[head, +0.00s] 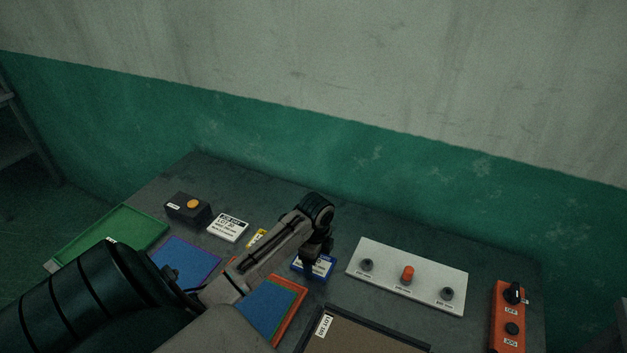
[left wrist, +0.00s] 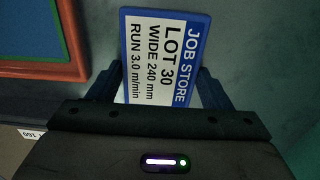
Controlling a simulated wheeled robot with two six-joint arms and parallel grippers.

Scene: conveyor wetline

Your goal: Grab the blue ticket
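The blue ticket (head: 318,268) lies on the grey table, partly hidden under my left gripper (head: 314,253). In the left wrist view the ticket (left wrist: 160,50) has a blue border and a white panel reading "JOB STORE, LOT 30, WIDE 240 mm, RUN 3.0 m/min". The fingers of my left gripper (left wrist: 160,82) stand on its two sides, apart from each other, near its lower half. The gripper looks open; I cannot tell whether either finger touches the ticket. My right gripper is in neither view.
Left of the ticket are an orange-framed blue tray (head: 299,302), a yellow tag (head: 256,238), a white card (head: 228,227) and a black button box (head: 188,208). A white knob panel (head: 386,286) is close on the right. An orange switch box (head: 508,318) stands farther right.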

